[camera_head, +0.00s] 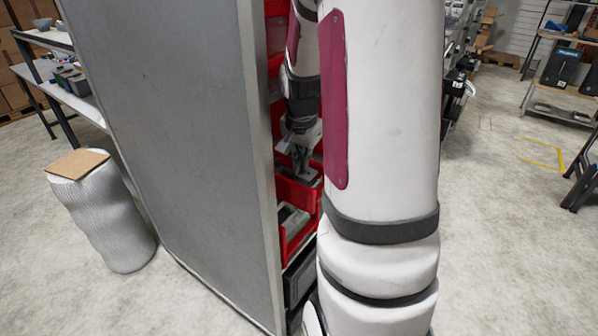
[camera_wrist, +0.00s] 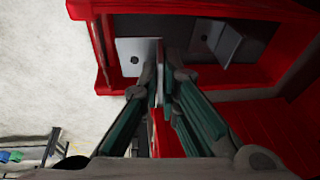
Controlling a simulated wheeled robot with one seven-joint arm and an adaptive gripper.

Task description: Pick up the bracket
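My gripper (camera_wrist: 161,80) is at a red bin (camera_wrist: 82,10), and its two green-sided fingers come together at their tips. A grey metal bracket (camera_wrist: 132,48) with a hole in its flat plate has its upright flange between the fingertips, which appear to press on both sides. A second grey bracket (camera_wrist: 224,42) lies in the bin, to the right of the fingertips. In the head view my gripper (camera_head: 300,152) is at the red bin (camera_head: 298,190), partly hidden by my arm.
A tall grey cabinet side (camera_head: 190,130) stands just left of my arm. Another red bin with grey parts (camera_head: 291,220) is below. Open floor (camera_head: 510,260) lies to the right.

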